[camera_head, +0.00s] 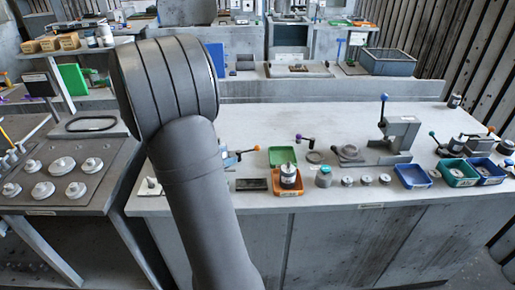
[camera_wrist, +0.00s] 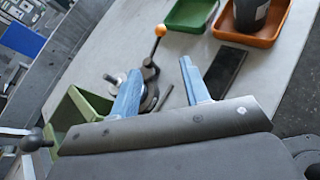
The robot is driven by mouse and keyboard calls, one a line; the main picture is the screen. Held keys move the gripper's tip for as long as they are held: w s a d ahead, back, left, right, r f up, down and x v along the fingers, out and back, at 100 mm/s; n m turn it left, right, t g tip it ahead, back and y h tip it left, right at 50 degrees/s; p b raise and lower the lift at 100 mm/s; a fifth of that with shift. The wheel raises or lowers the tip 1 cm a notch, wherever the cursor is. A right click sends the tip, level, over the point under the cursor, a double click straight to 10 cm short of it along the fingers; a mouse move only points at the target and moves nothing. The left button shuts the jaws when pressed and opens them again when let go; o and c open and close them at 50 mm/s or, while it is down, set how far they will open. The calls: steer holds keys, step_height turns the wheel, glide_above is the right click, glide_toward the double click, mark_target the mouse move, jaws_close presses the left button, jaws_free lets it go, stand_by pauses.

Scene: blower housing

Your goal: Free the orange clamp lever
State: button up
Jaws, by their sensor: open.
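The orange clamp lever shows in the wrist view as an orange ball knob (camera_wrist: 160,31) on a thin dark stem, rising from a dark clamp body with a round metal part at its left. In the head view the orange knob (camera_head: 257,148) shows just right of my arm. My gripper (camera_wrist: 161,70) is open, with its two blue fingers spread. In the wrist view the clamp body lies between and beyond the fingers, partly behind the left one. The knob is past the fingertips. Nothing is held. Whether a finger touches the clamp cannot be told.
A green tray (camera_wrist: 190,12) and an orange tray (camera_wrist: 257,38) holding a dark cylinder stand near the clamp. A dark flat plate (camera_wrist: 226,72) lies right of the fingers. A green bin (camera_wrist: 66,122) is at the left. Grey bench top (camera_head: 250,120) behind the clamp is clear.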

mark_target(255, 148)
steer(key=x, duration=1.7)
steer(key=shift+w+d, duration=0.2)
steer(key=shift+d, duration=0.05)
jaws_close()
